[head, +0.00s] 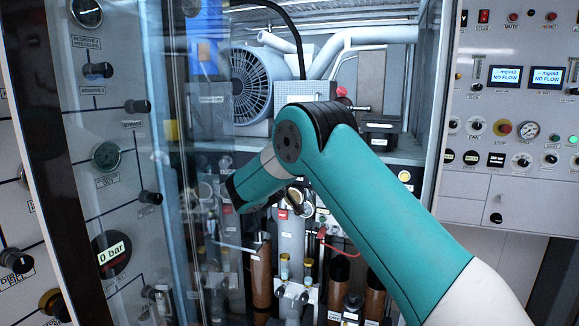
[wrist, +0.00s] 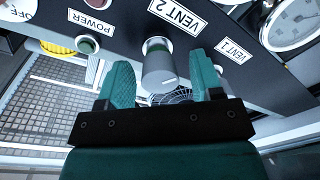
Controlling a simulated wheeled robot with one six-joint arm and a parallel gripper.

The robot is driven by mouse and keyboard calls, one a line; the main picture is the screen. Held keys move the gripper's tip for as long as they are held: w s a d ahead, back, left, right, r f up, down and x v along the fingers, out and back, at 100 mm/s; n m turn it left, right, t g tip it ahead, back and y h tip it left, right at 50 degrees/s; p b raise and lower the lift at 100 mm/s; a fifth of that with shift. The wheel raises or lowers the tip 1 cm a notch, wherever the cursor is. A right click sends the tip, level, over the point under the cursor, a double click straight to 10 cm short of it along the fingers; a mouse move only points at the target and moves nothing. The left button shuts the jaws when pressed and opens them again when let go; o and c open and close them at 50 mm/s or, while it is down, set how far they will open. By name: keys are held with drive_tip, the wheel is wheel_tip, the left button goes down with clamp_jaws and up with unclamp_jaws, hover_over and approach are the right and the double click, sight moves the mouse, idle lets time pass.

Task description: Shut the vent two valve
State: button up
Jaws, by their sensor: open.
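The vent two valve is a silver-grey round knob (wrist: 158,68) with a dark green base. It sits on a dark panel in the wrist view, below the white "VENT 2" label (wrist: 178,14). My gripper (wrist: 161,75) is open, with one green finger on each side of the knob. A gap shows on each side, and I cannot tell whether a finger touches it. In the head view my teal arm reaches into the open cabinet. The fingers and the vent two knob cannot be made out there.
A "VENT 1" label (wrist: 234,51) and a round gauge (wrist: 295,22) lie to the right of the knob. A green button (wrist: 88,44) by the "POWER" label is at the left. In the head view a glass-fronted door panel (head: 110,160) stands left of my arm.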

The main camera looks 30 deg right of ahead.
drive_tip(key=c, duration=0.9)
drive_tip(key=shift+f+b, duration=0.1)
drive_tip(key=shift+b, duration=0.3)
